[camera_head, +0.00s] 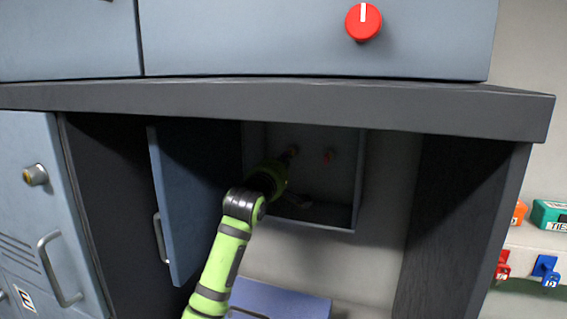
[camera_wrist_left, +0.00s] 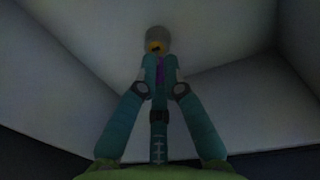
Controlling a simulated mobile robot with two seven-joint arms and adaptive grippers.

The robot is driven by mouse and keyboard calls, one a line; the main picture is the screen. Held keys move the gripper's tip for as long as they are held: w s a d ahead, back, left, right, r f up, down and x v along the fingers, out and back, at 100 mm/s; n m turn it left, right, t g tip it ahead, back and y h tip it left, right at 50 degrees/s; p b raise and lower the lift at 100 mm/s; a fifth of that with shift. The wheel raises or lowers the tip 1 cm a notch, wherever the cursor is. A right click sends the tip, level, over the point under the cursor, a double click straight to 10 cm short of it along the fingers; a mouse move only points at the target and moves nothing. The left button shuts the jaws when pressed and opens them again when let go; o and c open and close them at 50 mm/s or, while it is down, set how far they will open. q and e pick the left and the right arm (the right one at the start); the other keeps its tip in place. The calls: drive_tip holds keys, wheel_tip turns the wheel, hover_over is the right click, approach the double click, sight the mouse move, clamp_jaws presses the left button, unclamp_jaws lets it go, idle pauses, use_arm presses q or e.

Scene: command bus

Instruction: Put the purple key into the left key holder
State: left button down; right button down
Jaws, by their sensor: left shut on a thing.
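My left gripper (camera_head: 284,163) reaches into a small open wall cabinet (camera_head: 361,180) under the counter. In the left wrist view, the gripper (camera_wrist_left: 159,84) is shut on the purple key (camera_wrist_left: 160,68), a thin upright strip between the fingertips. Straight ahead of the key is a round grey key holder (camera_wrist_left: 154,33) with a yellow centre. The key's tip meets the yellow centre in the picture; I cannot tell whether it is inside. In the head view, the left key holder (camera_head: 294,149) shows just beyond the gripper, and a reddish right holder (camera_head: 329,155) is beside it. My right gripper is out of view.
The blue cabinet door (camera_head: 190,210) stands open left of my arm. The counter edge (camera_head: 300,100) overhangs above. A blue box (camera_head: 285,300) lies below. Blue lockers (camera_head: 30,235) with handles are on the left, and small coloured items (camera_head: 545,270) are at the far right.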

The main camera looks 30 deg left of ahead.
use_arm(q)
drive_tip(key=shift+w+a, duration=0.15)
drive_tip(key=shift+w, duration=0.4)
idle(0.5)
drive_tip(key=shift+p, duration=0.45)
drive_tip(key=shift+w+a, duration=0.15)
drive_tip(key=shift+w, duration=0.45)
idle(0.6)
drive_tip(key=c, duration=1.3)
unclamp_jaws()
drive_tip(key=shift+v, duration=1.45)
drive_tip(key=shift+r, duration=0.1)
drive_tip(key=p+v, duration=0.1)
drive_tip(key=v, duration=0.6)
drive_tip(key=shift+r+p, duration=0.25)
drive_tip(key=shift+p, duration=0.15)
